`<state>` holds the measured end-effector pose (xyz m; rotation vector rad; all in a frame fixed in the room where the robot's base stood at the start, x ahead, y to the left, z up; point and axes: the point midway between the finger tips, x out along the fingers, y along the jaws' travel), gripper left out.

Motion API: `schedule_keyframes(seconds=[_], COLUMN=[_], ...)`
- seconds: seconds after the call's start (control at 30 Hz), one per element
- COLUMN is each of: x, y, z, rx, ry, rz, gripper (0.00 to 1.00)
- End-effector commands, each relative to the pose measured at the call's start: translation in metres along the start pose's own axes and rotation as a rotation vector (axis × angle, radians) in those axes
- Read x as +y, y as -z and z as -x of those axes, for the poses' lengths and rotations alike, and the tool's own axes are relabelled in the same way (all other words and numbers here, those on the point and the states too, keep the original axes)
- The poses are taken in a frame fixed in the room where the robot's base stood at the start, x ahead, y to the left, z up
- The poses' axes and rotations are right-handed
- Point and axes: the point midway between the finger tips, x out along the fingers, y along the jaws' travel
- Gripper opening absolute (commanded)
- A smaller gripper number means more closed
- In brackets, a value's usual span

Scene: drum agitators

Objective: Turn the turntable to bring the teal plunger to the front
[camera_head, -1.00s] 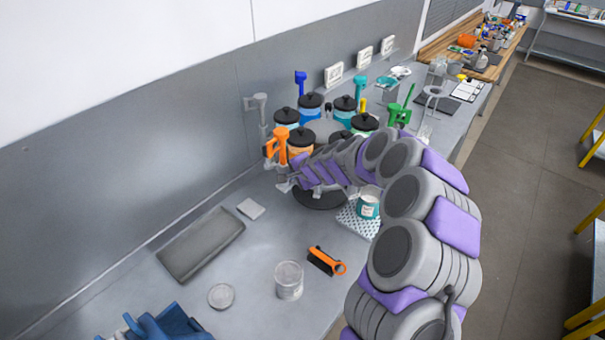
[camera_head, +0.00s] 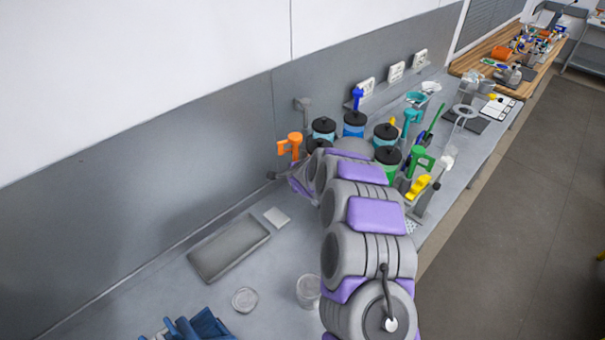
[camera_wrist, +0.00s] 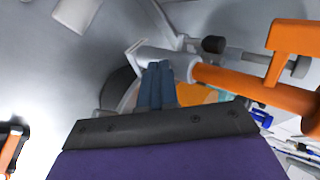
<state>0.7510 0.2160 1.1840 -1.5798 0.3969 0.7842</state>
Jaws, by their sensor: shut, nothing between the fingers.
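The teal plunger (camera_head: 411,119) stands at the back right of the ring of jars in the head view. The blue plunger (camera_head: 357,98) is to its left and the green plunger (camera_head: 421,160) is nearer me. A yellow plunger handle (camera_head: 418,187) shows at the front right. The orange plunger (camera_head: 290,142) is at the left side. The turntable under the jars is mostly hidden by my arm. My gripper (camera_wrist: 157,68) is shut and empty, close beside the orange plunger's shaft (camera_wrist: 225,84); I cannot tell whether they touch.
A grey tray (camera_head: 229,248), a white square (camera_head: 277,217), a round lid (camera_head: 244,300) and a clear jar (camera_head: 308,291) lie on the bench to the left. The wall runs close behind the jars. More lab items stand along the bench beyond.

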Motion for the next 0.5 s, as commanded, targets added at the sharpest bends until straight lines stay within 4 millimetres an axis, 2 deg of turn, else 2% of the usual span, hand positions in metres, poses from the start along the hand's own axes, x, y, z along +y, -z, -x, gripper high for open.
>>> schedule_keyframes(seconds=[0.3, 0.5], x=[-0.014, -0.016], y=[-0.006, -0.01], z=[-0.011, -0.016], rx=[-0.002, -0.004], ry=[0.001, 0.0], rz=[0.001, 0.004], gripper=[0.0, 0.0])
